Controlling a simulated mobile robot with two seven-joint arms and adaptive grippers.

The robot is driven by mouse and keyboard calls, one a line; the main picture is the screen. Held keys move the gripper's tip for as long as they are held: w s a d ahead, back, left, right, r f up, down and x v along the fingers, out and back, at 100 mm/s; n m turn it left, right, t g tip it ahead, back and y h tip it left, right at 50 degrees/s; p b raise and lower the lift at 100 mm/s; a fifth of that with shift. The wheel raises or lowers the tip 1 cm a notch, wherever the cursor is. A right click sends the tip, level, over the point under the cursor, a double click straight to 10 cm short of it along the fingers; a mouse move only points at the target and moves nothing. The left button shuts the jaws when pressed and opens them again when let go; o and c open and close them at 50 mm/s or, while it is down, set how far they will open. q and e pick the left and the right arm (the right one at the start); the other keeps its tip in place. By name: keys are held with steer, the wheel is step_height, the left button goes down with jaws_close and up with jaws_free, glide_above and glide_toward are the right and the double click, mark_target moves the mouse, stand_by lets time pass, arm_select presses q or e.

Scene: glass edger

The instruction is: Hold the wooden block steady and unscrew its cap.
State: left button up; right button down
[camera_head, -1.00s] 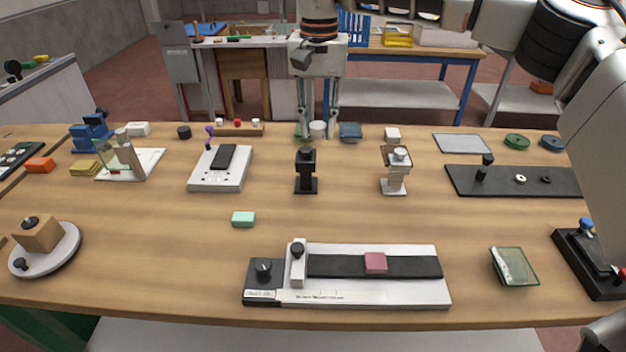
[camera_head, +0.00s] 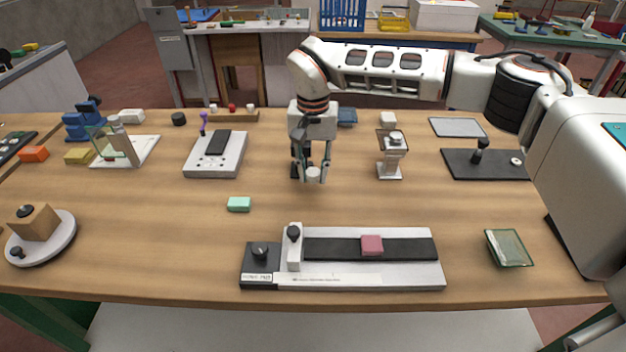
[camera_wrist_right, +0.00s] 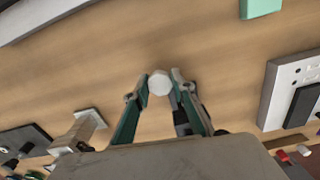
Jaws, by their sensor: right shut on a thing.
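The wooden block (camera_head: 40,222) sits on a round white plate (camera_head: 62,240) at the front left of the bench. Its dark round cap (camera_head: 25,211) is on top of the block. My right gripper (camera_head: 313,175) is at the middle of the bench, far to the right of the block. It is shut on a small white cylinder (camera_wrist_right: 160,82), held between the fingertips and seen nearly end-on in the right wrist view. My left gripper is in neither current view.
A mint block (camera_head: 239,204) lies between the gripper and the wooden block. A long guide fixture (camera_head: 370,273) lies in front. Bare wood surrounds the mint block.

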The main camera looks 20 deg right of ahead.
mark_target(313, 172)
steer(key=shift+f, duration=1.5)
steer(key=shift+f, duration=0.15)
steer(key=c, duration=1.7)
jaws_free()
